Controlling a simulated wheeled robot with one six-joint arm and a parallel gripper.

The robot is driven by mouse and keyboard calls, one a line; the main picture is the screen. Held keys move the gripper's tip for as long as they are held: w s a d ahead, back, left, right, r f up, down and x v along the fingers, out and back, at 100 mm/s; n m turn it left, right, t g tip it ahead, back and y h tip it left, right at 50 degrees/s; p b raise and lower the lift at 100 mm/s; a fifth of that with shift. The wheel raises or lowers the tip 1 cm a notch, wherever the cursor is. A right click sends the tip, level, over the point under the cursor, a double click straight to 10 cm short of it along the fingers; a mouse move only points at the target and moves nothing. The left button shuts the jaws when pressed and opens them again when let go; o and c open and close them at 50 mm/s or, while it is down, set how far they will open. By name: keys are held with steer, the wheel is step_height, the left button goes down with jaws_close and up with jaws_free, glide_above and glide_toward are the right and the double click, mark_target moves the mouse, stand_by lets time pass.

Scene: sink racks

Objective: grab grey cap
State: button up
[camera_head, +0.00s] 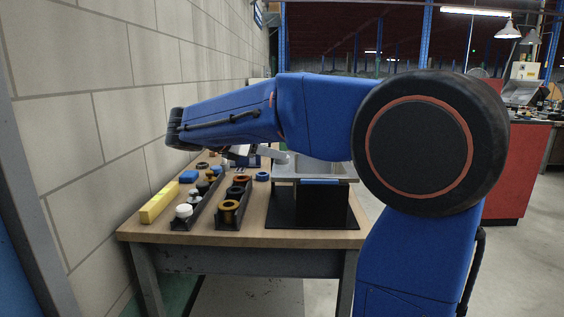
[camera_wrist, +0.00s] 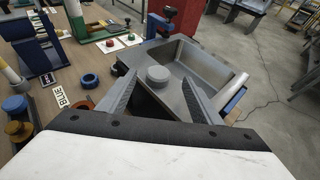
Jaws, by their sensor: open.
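A round grey cap (camera_wrist: 158,74) shows in the wrist view, at the near left end of the metal sink (camera_wrist: 222,72). My gripper (camera_wrist: 161,80) is open, with one finger on each side of the cap in the picture. I see no clear contact, and the height between the fingers and the cap is hard to judge. In the head view my arm reaches left over the table, and my gripper is mostly hidden below it.
Two dark racks with white, black, orange and brown parts (camera_head: 229,209) stand on the table (camera_head: 258,229). A yellow block (camera_head: 159,202) lies by the wall. A black stand (camera_head: 320,207) is before the sink. A blue ring (camera_wrist: 89,81) lies left of my gripper.

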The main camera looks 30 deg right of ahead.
mark_target(276, 164)
steer(key=x, duration=0.4)
steer(key=shift+w+f, duration=0.1)
steer(key=shift+f, duration=0.05)
steer(key=shift+a, duration=0.1)
steer(key=c, duration=1.1)
